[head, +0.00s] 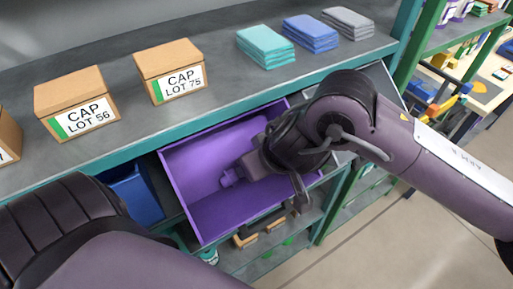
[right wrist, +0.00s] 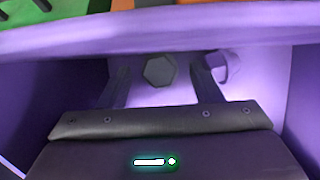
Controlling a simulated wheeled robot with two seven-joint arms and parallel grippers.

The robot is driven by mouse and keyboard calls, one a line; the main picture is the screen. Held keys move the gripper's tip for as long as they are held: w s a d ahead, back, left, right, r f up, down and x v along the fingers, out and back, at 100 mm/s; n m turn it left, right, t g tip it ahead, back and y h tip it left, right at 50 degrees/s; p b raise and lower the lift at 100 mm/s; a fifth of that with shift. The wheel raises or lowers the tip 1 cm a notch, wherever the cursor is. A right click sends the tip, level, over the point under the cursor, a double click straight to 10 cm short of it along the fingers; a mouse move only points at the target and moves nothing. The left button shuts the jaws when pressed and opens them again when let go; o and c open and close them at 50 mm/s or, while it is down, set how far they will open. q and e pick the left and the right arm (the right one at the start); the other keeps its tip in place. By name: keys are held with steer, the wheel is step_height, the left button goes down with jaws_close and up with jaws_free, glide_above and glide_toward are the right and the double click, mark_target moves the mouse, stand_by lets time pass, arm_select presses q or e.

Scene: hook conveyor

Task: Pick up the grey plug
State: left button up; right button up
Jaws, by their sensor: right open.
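The grey plug (right wrist: 159,71) is a dark hexagonal piece inside the purple bin. In the right wrist view it shows between the two fingers of my right gripper (right wrist: 159,82), with a gap on both sides. The gripper is open, and its fingers point into the bin. How far the fingertips are from the plug is hard to tell. In the head view my right wrist covers part of the bin, and I cannot make out the grey plug there. My left arm crosses the lower left of the head view; its gripper is out of sight.
A purple plug (right wrist: 222,66) lies in the purple bin (head: 178,183), just right of the right finger in the wrist view. The bin's walls are close around the gripper. Boxes (head: 76,103) and folded cloths (head: 265,46) stand on the shelf above. A blue bin (head: 136,196) sits left.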

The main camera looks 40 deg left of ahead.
steer(key=c, duration=1.1)
steer(key=shift+r, duration=0.15)
